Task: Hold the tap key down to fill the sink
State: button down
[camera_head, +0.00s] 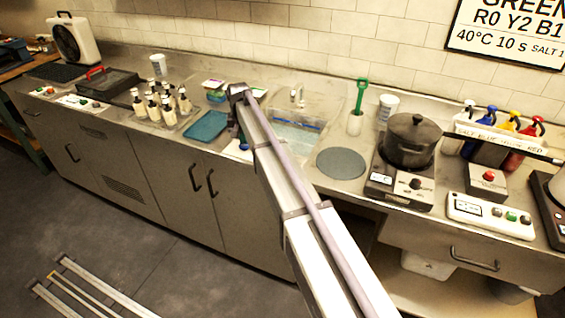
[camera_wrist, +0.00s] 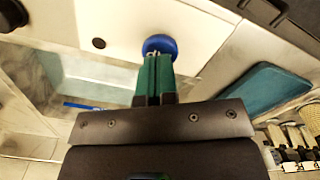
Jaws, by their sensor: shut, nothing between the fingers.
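The sink (camera_head: 290,138) is set in the steel counter and holds pale bluish water, with a tap (camera_head: 297,97) at its back. The sink also shows at the left of the wrist view (camera_wrist: 95,75). The round blue tap key (camera_wrist: 160,45) is directly at the tips of my green gripper fingers (camera_wrist: 158,60). The fingers are shut with nothing between them. They overlap the key's near edge in the picture, and I cannot tell whether they press it. In the head view my gripper (camera_head: 240,137) points down by the sink's left side, with a bit of blue key (camera_head: 243,146) below it.
A teal tray (camera_head: 207,126) lies left of my gripper, with several bottles (camera_head: 160,102) beyond it. Right of the sink are a grey disc (camera_head: 341,163), a green-handled tool in a cup (camera_head: 357,110) and a dark pot (camera_head: 409,142) on a hot plate.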

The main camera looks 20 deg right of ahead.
jog(key=shift+f+b, duration=0.9)
jog(key=shift+f, duration=0.1)
jog(key=shift+r, duration=0.15)
dwell(2.8)
notch_tip(320, 180, up, 5)
jog(key=p, duration=0.5)
jog(key=shift+r, duration=0.1)
jog(key=shift+f, duration=0.2)
